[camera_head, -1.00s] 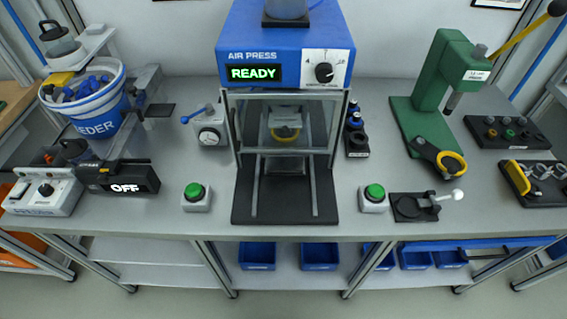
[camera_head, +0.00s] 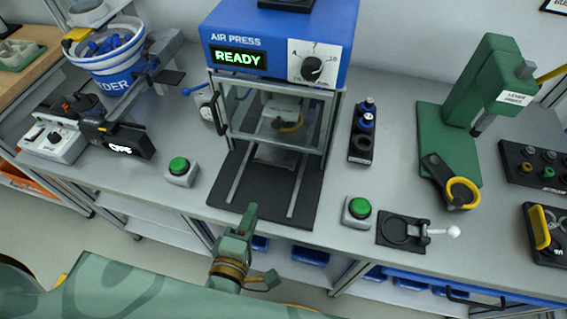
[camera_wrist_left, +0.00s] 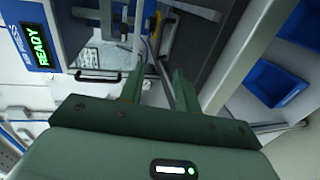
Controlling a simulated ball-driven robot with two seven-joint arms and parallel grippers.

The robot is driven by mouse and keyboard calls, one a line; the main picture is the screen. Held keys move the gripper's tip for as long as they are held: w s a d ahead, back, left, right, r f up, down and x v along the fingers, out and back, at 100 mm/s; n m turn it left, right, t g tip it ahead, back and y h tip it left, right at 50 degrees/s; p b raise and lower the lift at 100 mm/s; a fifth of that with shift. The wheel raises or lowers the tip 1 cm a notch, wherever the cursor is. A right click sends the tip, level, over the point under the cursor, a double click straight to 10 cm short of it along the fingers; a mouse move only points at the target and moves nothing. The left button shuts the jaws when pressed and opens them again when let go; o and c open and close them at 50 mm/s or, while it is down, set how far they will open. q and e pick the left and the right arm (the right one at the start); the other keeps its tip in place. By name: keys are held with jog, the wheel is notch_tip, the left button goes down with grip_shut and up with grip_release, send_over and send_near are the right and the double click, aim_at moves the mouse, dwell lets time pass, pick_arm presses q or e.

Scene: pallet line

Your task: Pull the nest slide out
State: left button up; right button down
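The nest slide (camera_head: 276,150) is a pale plate with a yellow ring piece on it. It sits inside the air press (camera_head: 281,45), behind the clear guard, at the inner end of two rails (camera_head: 299,190) on a black base plate. My left gripper (camera_head: 245,215) is in front of the base plate's front edge, apart from the slide. In the left wrist view the fingers of my left gripper (camera_wrist_left: 157,78) stand apart with nothing held between them. The press display (camera_head: 237,57) reads READY. My right gripper is not in view.
Green buttons stand left (camera_head: 179,166) and right (camera_head: 360,208) of the base plate. A black fixture with a white-knobbed lever (camera_head: 405,234) lies farther right. A green lever press (camera_head: 490,85) stands back right. The feeder bowl (camera_head: 108,62) is at left. The rails are clear in front.

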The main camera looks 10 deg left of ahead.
pick_arm(q)
jog(key=x, duration=1.6)
jog(key=shift+a, duration=0.15)
grip_shut()
